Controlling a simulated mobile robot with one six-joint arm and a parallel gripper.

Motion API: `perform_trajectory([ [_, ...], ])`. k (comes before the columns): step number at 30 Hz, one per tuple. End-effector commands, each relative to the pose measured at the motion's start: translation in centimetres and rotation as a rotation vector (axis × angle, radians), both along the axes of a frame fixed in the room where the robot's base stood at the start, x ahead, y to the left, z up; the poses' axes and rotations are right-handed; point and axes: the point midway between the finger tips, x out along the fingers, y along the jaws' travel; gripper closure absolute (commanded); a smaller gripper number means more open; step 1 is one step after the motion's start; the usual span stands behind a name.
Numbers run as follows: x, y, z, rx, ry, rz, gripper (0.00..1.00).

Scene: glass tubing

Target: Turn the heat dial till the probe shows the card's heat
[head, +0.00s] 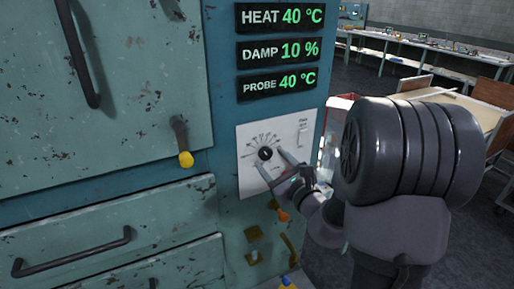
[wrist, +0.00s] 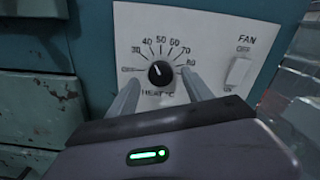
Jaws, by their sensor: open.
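The black heat dial (head: 265,153) sits on a white panel (head: 250,185) on the blue cabinet front. In the wrist view the dial (wrist: 161,74) has a scale of 30 to 80, and its white mark points up and left, near 40. My gripper (head: 274,168) is open. In the wrist view its two fingers stand apart, one on each side of the dial; I cannot tell whether they touch it. The heat display (head: 280,16) reads 40 °C and the probe display (head: 278,82) reads 40 °C. I see no card with a heat on it.
The damp display (head: 279,50) reads 10 %. A fan switch (wrist: 239,71) is right of the dial. Clear glass or plastic (wrist: 300,100) stands close at the right. A wooden bench (head: 455,100) is behind my arm.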

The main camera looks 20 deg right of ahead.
Motion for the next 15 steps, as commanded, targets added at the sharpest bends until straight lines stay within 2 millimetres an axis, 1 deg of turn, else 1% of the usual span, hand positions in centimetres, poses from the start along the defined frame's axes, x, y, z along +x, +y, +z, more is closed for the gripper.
perform_trajectory([
  [1, 0.9, 0.1, -0.1, -0.002, 0.0, 0.002, 0.41],
  [3, 1.8, 0.1, -0.1, -0.001, 0.001, 0.002, 0.41],
  [6, 2.6, 0.1, 0.0, 0.0, -0.001, 0.0, 0.41],
  [14, 2.9, 0.1, 0.0, -0.001, 0.0, 0.0, 0.41],
  [15, 2.9, 0.1, 0.0, -0.001, 0.0, 0.0, 0.43],
])
